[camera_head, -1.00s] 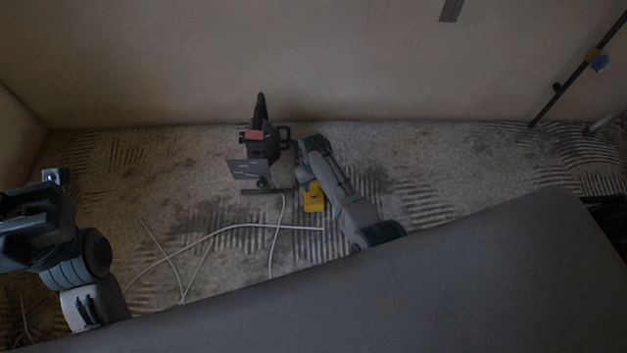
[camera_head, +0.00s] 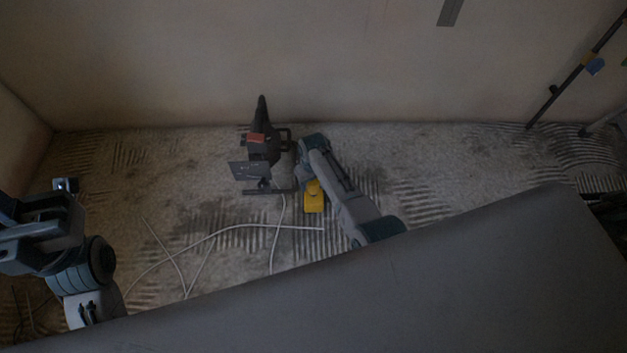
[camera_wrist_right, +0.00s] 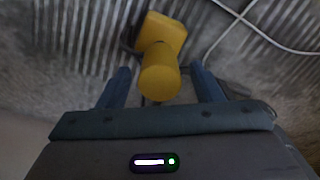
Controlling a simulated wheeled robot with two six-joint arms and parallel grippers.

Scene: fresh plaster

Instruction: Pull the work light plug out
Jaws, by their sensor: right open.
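A yellow plug (camera_wrist_right: 160,80) with a round end sits against a yellow block (camera_wrist_right: 165,33) in the right wrist view. The block also shows on the floor in the head view (camera_head: 314,204), partly beside my right forearm. My right gripper (camera_wrist_right: 162,82) is open, with one blue finger on each side of the plug's round end. Contact cannot be told. In the head view my right gripper (camera_head: 306,184) is mostly hidden by its own arm. The dark work light (camera_head: 262,150) stands left of it. My left gripper (camera_head: 38,232) is far left, its jaws unclear.
A pale cable (camera_head: 235,226) loops across the ridged floor left of the block. A plain wall (camera_head: 330,65) rises behind. A pole with a blue part (camera_head: 570,78) leans at the right. A large grey surface (camera_head: 420,285) fills the lower right.

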